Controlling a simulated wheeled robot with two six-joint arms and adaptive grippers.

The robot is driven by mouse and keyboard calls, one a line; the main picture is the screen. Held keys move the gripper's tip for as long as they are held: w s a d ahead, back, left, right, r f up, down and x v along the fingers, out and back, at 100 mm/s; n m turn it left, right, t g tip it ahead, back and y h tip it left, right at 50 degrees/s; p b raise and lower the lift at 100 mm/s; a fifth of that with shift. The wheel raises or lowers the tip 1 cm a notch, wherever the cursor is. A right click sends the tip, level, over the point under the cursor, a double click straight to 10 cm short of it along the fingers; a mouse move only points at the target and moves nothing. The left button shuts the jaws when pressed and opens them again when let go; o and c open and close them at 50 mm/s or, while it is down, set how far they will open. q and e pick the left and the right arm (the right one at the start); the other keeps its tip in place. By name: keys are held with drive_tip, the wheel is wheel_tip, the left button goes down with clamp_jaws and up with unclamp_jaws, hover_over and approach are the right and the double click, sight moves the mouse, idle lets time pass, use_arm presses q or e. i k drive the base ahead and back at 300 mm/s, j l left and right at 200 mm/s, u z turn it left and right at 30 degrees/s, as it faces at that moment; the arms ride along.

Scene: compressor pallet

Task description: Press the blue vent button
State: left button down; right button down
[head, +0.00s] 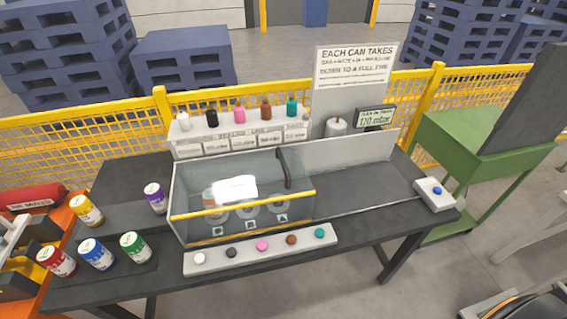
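The blue vent button (437,190) is a small round blue cap on top of a pale grey box (433,198). The box sits at the right end of the dark table (370,195), near its edge. Nothing touches the button. Whether it is pressed in cannot be told at this size. Neither of my grippers shows in the head view.
A glass-fronted case (242,198) with a yellow bar stands mid-table. Before it is a strip (262,250) of several coloured buttons. Several cans, including a purple one (155,197), stand left. A screen (375,118) is behind. The tabletop left of the button box is clear.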

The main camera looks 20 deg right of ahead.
sight(437, 190)
drive_tip(key=z, duration=1.85)
drive_tip(key=j+u, duration=0.15)
drive_tip(key=u, duration=1.15)
drive_tip(key=z, duration=1.4)
